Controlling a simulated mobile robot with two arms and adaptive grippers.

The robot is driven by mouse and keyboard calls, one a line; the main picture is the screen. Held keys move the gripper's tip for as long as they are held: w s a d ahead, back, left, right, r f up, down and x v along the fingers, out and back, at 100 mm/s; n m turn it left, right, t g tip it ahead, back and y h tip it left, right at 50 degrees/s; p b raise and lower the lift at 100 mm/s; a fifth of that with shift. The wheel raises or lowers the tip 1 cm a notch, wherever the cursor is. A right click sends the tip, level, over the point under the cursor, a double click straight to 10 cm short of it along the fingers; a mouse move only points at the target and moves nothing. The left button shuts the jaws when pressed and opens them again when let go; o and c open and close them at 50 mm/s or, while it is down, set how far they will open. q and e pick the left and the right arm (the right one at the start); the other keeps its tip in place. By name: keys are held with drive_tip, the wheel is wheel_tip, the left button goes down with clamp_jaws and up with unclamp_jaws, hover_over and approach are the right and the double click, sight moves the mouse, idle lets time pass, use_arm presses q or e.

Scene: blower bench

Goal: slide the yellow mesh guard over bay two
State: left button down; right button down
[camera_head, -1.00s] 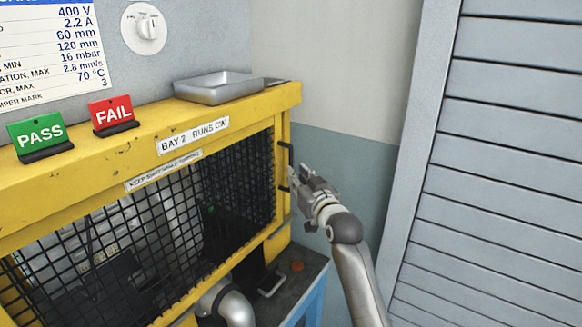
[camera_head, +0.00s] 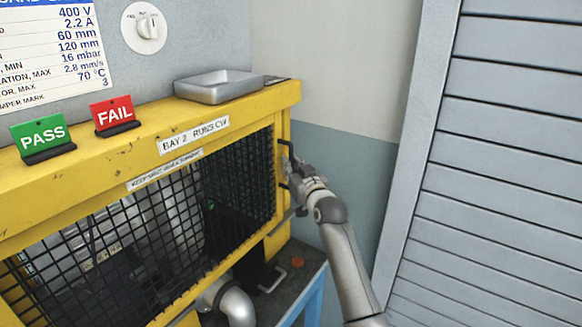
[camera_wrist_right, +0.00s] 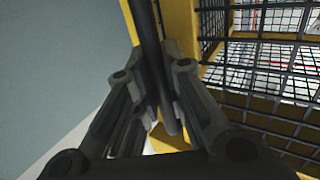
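The yellow mesh guard (camera_head: 110,255), a yellow frame with black wire mesh, covers the front of the bench enclosure marked "BAY 2 RUNS CW". A black bar handle (camera_head: 284,146) stands upright at its right end. My right gripper (camera_head: 291,177) is at this handle. In the right wrist view, the dark handle bar (camera_wrist_right: 150,38) runs between the two fingers of my right gripper (camera_wrist_right: 156,75), which close in on it from both sides. The left gripper is not in view.
A grey metal tray (camera_head: 218,86) sits on the yellow top, with a green PASS sign (camera_head: 43,134) and a red FAIL sign (camera_head: 114,114). A grey elbow pipe (camera_head: 232,302) comes out below the guard. A slatted grey shutter (camera_head: 510,150) stands at the right.

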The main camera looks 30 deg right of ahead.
idle(0.3)
drive_tip(key=d, duration=0.1)
drive_tip(key=w+d+b, duration=0.1)
drive_tip(key=d, duration=0.2)
drive_tip(key=shift+w+r+b, duration=0.15)
drive_tip(key=shift+w+b, duration=0.1)
drive_tip(key=shift+b, duration=0.05)
drive_tip(key=c, duration=1.9)
unclamp_jaws()
drive_tip(key=shift+o, duration=0.7)
drive_tip(key=shift+w+d, duration=0.15)
drive_tip(key=shift+d, duration=0.05)
drive_tip(key=shift+a, duration=0.1)
